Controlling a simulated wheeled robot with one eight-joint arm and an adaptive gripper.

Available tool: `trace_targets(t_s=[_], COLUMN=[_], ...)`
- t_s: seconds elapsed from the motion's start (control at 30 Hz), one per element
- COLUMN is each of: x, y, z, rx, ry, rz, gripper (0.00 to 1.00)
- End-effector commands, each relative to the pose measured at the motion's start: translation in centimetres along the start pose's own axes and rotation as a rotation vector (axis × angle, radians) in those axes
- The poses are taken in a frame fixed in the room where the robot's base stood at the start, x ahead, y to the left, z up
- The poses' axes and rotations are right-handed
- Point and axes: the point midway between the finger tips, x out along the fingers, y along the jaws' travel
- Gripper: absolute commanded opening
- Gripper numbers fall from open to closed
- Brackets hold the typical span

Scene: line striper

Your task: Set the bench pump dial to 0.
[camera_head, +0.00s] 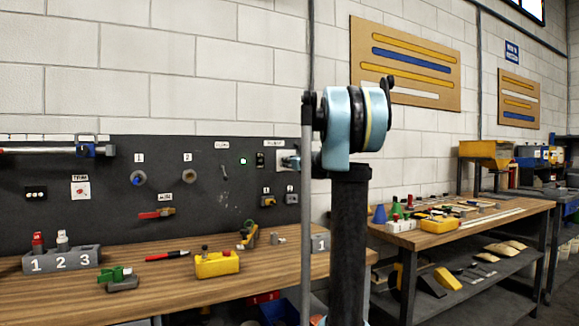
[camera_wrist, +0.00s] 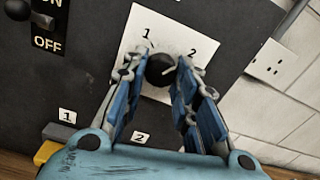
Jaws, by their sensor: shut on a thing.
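The bench pump dial is a black round knob (camera_wrist: 160,70) on a white plate (camera_wrist: 174,35) in the wrist view. The marks 1 and 2 show above it; a 0 mark is not visible, and the plate's lower left is covered by a finger. My gripper (camera_wrist: 159,76) has its two blue fingers on either side of the knob and is shut on it. I cannot tell clearly where the knob points.
An ON/OFF switch (camera_wrist: 45,22) is left of the dial, and a wall socket (camera_wrist: 268,66) is to its right. Below the dark panel (camera_head: 215,185), the wooden bench (camera_head: 160,285) holds a yellow box (camera_head: 217,265), a red pen (camera_head: 167,256) and a numbered grey block (camera_head: 62,261).

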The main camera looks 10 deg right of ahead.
Motion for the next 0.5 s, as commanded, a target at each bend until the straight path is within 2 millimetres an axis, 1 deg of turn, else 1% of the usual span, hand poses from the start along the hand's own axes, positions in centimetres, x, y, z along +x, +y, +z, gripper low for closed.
trace_targets(t_s=[0.5], x=[-0.02], y=[-0.14], z=[-0.01], rx=[-0.478], ry=[0.001], rz=[-0.001], gripper=[0.04])
